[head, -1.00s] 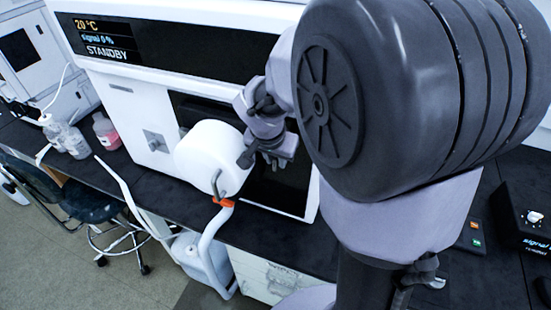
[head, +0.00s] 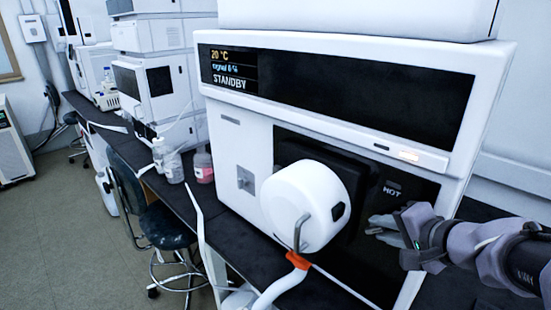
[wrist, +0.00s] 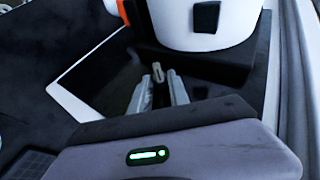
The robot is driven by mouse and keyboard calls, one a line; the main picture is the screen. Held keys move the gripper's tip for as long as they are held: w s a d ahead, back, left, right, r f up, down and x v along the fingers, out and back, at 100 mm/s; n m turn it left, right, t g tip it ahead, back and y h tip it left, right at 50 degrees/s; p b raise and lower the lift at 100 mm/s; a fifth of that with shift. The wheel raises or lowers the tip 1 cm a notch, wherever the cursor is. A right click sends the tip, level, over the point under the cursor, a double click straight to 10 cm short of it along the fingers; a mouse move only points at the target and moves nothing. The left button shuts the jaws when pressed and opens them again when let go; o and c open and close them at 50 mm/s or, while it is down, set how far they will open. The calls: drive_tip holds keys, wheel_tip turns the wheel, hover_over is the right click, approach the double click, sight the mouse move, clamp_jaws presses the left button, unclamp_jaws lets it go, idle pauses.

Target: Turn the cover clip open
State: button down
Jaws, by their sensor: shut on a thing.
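My gripper (head: 376,227) reaches in from the right, in front of the instrument's black panel (head: 408,240) and below its HOT label. The white round housing (head: 300,205) sticks out left of my gripper and also shows at the top of the wrist view (wrist: 185,22). My gripper is apart from it.
The white instrument (head: 240,160) shows STANDBY on its display (head: 228,75). An orange-collared white tube (head: 280,287) runs below the housing. Bottles (head: 172,165) stand on the black bench at left. A stool (head: 168,228) stands on the open floor.

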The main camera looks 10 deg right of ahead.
drive_tip(key=shift+s+d+f+m+t+y, duration=0.15)
drive_tip(key=shift+t+y, duration=0.1)
drive_tip(key=shift+t, duration=0.25)
drive_tip(key=shift+a+f+m+t+y, duration=0.15)
drive_tip(key=shift+t+y, duration=0.1)
drive_tip(key=shift+t, duration=0.25)
idle(0.5)
drive_tip(key=c, duration=1.5)
unclamp_jaws()
drive_tip(key=shift+s+d+r, duration=0.15)
drive_tip(key=shift+s+r, duration=0.1)
drive_tip(key=shift+s, duration=0.05)
drive_tip(key=shift+p+v, duration=2.85)
drive_tip(key=shift+v, duration=5.4)
